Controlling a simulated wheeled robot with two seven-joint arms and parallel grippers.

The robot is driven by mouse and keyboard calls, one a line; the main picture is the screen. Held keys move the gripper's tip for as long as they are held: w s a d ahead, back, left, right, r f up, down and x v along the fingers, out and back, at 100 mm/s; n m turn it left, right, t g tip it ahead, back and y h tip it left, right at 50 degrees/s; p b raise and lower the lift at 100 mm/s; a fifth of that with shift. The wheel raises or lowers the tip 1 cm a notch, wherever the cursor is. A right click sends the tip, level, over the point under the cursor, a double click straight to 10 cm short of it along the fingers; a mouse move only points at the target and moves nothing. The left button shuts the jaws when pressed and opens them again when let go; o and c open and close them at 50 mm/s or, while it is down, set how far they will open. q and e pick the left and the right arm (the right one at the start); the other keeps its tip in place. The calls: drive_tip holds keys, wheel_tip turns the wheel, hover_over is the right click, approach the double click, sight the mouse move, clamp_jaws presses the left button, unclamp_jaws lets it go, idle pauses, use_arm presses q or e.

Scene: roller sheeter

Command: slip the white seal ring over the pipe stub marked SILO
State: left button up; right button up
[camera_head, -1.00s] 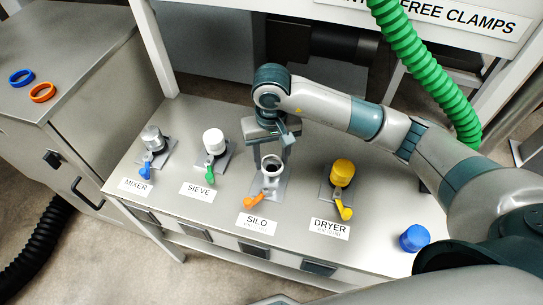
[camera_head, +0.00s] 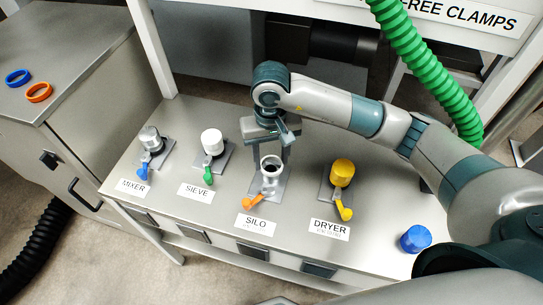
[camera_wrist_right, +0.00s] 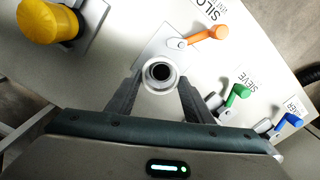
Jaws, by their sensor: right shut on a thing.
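The SILO pipe stub (camera_head: 270,183) stands on its plate behind the SILO label (camera_head: 256,225), with an orange lever at its foot. The white seal ring (camera_head: 271,161) shows at the stub's top. In the right wrist view the seal ring (camera_wrist_right: 159,88) encircles the dark pipe opening, between my fingers. My right gripper (camera_wrist_right: 158,84) is shut on the ring, pointing down from behind the stub; in the head view its fingertips are partly hidden. I cannot tell how far down the ring sits on the stub. My left gripper is not in view.
The MIXER stub (camera_head: 151,139), white-capped SIEVE stub (camera_head: 211,141) and yellow-capped DRYER stub (camera_head: 342,172) stand on the same bench. A blue cap (camera_head: 414,239) lies at right. Blue (camera_head: 18,77) and orange (camera_head: 39,92) rings lie on the left cabinet. A green hose (camera_head: 425,70) hangs behind my arm.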

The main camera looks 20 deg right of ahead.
drive_tip(key=shift+f, duration=0.2)
drive_tip(key=shift+d+f+b, duration=0.1)
drive_tip(key=shift+d+b, duration=0.05)
drive_tip(key=shift+b, duration=0.15)
